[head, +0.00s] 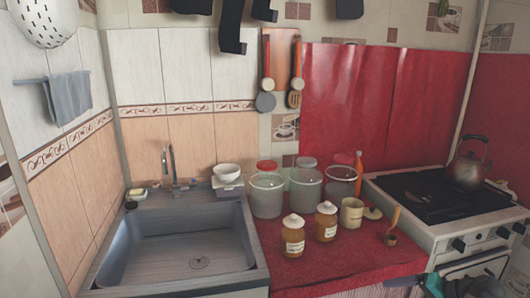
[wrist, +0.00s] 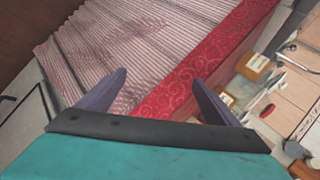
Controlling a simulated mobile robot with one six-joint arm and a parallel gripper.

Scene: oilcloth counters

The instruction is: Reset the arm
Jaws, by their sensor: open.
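My gripper (wrist: 158,92) is open in the wrist view. Its two dark fingers stand wide apart with nothing between them. Beyond them are a pale striped ribbed surface (wrist: 110,45) and a red patterned cloth edge (wrist: 205,60). In the head view part of my teal and dark gripper (head: 432,284) shows at the bottom right, in front of the counter's front edge and left of the stove front. The rest of the arm is mostly out of the picture there.
The red counter (head: 330,262) holds two labelled jars (head: 292,236), a beige mug (head: 351,213), several clear containers (head: 305,188) and a small cup with a wooden handle (head: 391,238). A sink (head: 180,250) is left; a stove (head: 440,195) with a kettle (head: 466,172) is right.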

